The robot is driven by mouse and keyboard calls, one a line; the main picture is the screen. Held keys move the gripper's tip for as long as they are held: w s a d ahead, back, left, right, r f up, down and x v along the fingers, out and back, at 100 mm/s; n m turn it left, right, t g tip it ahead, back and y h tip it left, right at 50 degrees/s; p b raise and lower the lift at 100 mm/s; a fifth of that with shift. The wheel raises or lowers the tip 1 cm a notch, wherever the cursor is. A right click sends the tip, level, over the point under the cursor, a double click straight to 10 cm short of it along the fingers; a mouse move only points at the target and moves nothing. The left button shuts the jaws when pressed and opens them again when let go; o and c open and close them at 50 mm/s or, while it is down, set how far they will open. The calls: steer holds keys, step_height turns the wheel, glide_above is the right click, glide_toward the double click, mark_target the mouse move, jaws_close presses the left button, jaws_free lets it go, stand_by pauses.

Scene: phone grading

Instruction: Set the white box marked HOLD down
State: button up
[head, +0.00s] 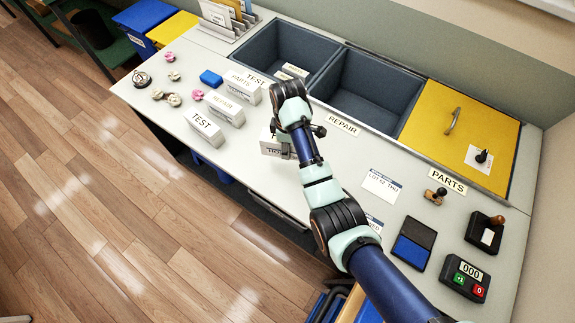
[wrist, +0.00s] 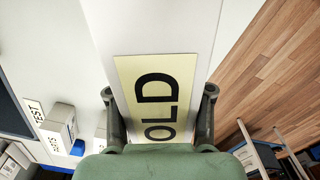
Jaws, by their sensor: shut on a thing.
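The white box marked HOLD (wrist: 160,38) fills the middle of the wrist view, its cream label (wrist: 155,98) facing the camera; the first letter is hidden by my gripper. My gripper (wrist: 160,93) is shut on it, one finger on each side. In the head view the box (head: 269,144) shows near the front edge of the worktop, partly hidden by my gripper (head: 284,152) and arm. I cannot tell whether its underside touches the worktop.
White boxes marked TEST (head: 204,127), REPAIR (head: 225,108) and PARTS (head: 243,86) stand left of it. Two grey bins (head: 366,91) lie behind, with a yellow lid (head: 450,105) at right.

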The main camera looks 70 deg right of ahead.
mark_target(287, 166)
step_height(287, 166, down, 10)
steer(key=shift+r+b, duration=0.15)
steer(key=shift+b, duration=1.05)
steer(key=shift+w, duration=0.1)
steer(key=o, duration=1.4)
step_height(287, 166, up, 12)
steer(key=p, duration=0.4)
